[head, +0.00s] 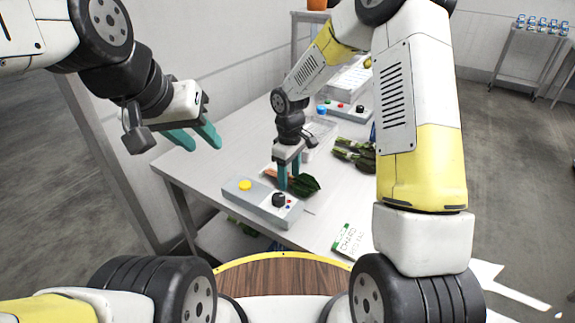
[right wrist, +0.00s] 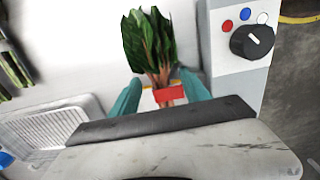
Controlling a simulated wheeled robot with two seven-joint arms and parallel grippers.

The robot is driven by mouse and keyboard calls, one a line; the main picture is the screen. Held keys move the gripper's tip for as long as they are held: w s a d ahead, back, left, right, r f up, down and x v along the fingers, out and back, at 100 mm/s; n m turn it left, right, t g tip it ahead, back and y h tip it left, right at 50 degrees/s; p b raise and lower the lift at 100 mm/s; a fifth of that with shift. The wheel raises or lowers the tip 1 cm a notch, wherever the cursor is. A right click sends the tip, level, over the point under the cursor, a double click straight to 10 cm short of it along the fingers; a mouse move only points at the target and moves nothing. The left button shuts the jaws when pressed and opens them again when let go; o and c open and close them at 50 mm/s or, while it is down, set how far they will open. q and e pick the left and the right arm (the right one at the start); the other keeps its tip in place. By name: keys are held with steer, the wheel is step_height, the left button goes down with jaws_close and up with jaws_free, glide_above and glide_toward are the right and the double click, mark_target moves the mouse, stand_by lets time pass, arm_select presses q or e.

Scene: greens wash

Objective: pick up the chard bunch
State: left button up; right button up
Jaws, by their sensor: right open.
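The chard bunch (head: 304,185) has dark green leaves and pale orange-red stems and lies on the grey table. In the right wrist view its leaves (right wrist: 148,40) point away from the gripper, and a red band (right wrist: 169,94) wraps the stems. My right gripper (head: 288,180) points down over the bunch with its teal fingers open. In the right wrist view the fingers (right wrist: 161,95) stand on either side of the banded stems, with gaps visible. My left gripper (head: 195,139) is open and empty, raised beyond the table's left edge.
A control box (head: 240,194) with a yellow button and black knob sits close beside the bunch. Other green bunches (head: 356,154) lie to the right. A ribbed clear tray (right wrist: 85,106) and another control box (head: 350,108) are behind. A printed card (head: 348,239) lies at the front.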

jaws_close()
steer(key=shift+r, duration=0.1)
